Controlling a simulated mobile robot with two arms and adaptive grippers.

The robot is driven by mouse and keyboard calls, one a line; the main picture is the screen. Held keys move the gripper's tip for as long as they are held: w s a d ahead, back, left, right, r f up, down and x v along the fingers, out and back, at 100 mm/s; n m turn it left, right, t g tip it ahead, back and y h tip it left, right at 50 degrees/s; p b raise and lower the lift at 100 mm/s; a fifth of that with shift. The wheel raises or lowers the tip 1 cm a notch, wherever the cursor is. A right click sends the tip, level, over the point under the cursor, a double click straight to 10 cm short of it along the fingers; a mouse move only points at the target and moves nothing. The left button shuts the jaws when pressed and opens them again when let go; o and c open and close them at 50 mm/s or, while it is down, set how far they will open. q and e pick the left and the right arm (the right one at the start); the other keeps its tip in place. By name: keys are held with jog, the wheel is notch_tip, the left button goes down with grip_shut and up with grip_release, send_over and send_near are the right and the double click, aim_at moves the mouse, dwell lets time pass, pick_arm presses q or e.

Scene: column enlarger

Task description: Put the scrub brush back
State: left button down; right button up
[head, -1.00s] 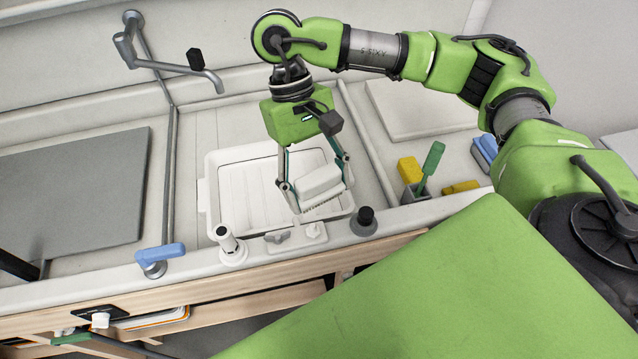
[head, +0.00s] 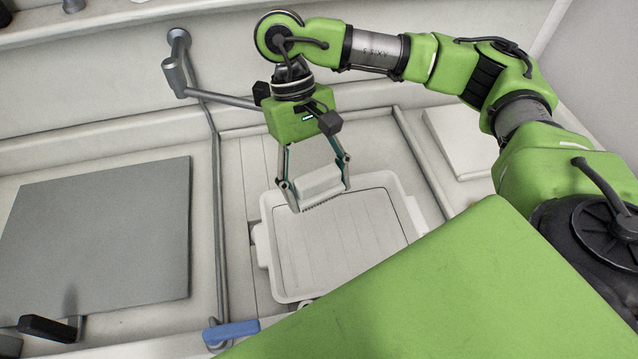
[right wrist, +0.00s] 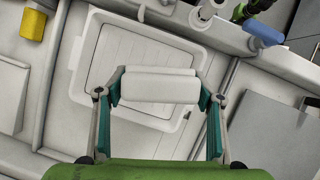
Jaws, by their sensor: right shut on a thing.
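The white scrub brush (head: 320,187) is held between the fingers of my right gripper (head: 318,188), with its bristles facing down. My right gripper is shut on it, above the far edge of a white tray (head: 267,250) in the sink area. In the right wrist view the brush (right wrist: 160,86) spans between the two fingertips, and the tray (right wrist: 92,50) lies below and beyond it. The tray looks empty where it shows. In the head view its near right corner is hidden by my green body. My left gripper is not in view.
A grey board (head: 95,230) lies to the left. A faucet (head: 225,99) reaches in behind the gripper. A blue-handled lever (head: 231,333) stands at the front edge. A pale slab (head: 460,145) lies at the right. A yellow block (right wrist: 33,24) shows in the right wrist view.

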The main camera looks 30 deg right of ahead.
jog(key=shift+w+f+m+y, duration=0.3)
jog(key=shift+w+f+m, duration=0.2)
jog(key=shift+f, duration=0.15)
jog(key=shift+w+d+f+m+y+b, duration=0.15)
jog(key=shift+d+f+m+y+b, duration=0.15)
jog(key=shift+f+m+b, duration=0.45)
jog(key=w+d+f+m+t+y+b, duration=0.2)
jog(key=w+d+f+m+t+b, duration=0.1)
jog(key=w+d+f+m, duration=0.4)
jog(key=w+d+f+m+t+y+b, duration=0.25)
jog(key=w+m+b, duration=0.2)
jog(key=m, duration=0.45)
jog(key=w+d+f+m+t+h+b, duration=0.1)
jog(key=w+d+f+m, duration=0.1)
jog(key=d+m, duration=0.2)
jog(key=w+d+f+m+t+h+b, duration=0.1)
jog(key=d+m, duration=0.4)
jog(key=d, duration=0.5)
jog(key=w+d+f+m+t+h+b, duration=0.2)
jog(key=w+d+f+m+b, duration=0.1)
jog(key=d, duration=0.4)
jog(key=shift+w+f+m+h, duration=0.35)
jog(key=shift+w+f+m, duration=0.15)
jog(key=shift+m, duration=0.75)
jog(key=shift+f, duration=0.1)
